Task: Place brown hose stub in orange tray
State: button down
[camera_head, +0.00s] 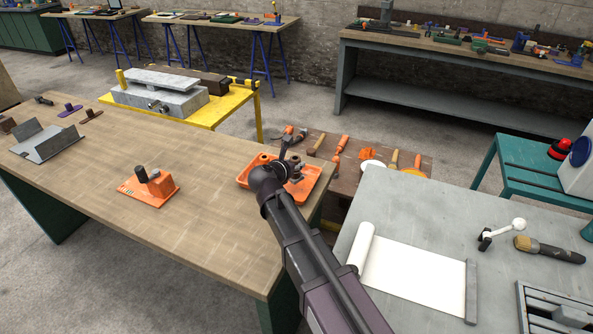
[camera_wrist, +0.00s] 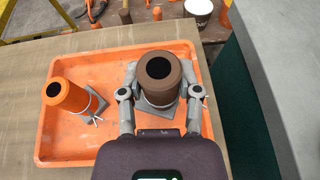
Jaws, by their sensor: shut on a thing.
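The brown hose stub (camera_wrist: 160,75) stands upright between the two fingers of my gripper (camera_wrist: 160,92) in the wrist view, with its dark round opening facing up. My gripper is shut on it. The stub is over the right part of the orange tray (camera_wrist: 90,153), inside its rim; I cannot tell whether it touches the tray floor. An orange hose stub (camera_wrist: 68,95) with a grey square base and a clamp stands in the tray's left part. In the head view my gripper (camera_head: 291,166) is over the orange tray (camera_head: 312,182) and largely hides the brown stub.
The tray lies near the right edge of the wooden table (camera_head: 210,220). An orange block with dark pegs (camera_head: 150,187) and a grey metal bracket (camera_head: 48,143) stand further left. A grey table (camera_head: 390,200) with a white sheet (camera_head: 415,270) is close on the right.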

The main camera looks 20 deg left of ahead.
jog(key=shift+w, duration=0.1)
jog(key=shift+w+a, duration=0.1)
jog(key=shift+w, duration=0.2)
jog(key=shift+w+f+b, duration=0.25)
jog(key=shift+f+b, duration=1.6)
jog(key=shift+f, duration=0.2)
jog(key=shift+c, duration=1.5)
grip_release()
jog(key=shift+r, duration=0.1)
jog(key=shift+r, duration=0.15)
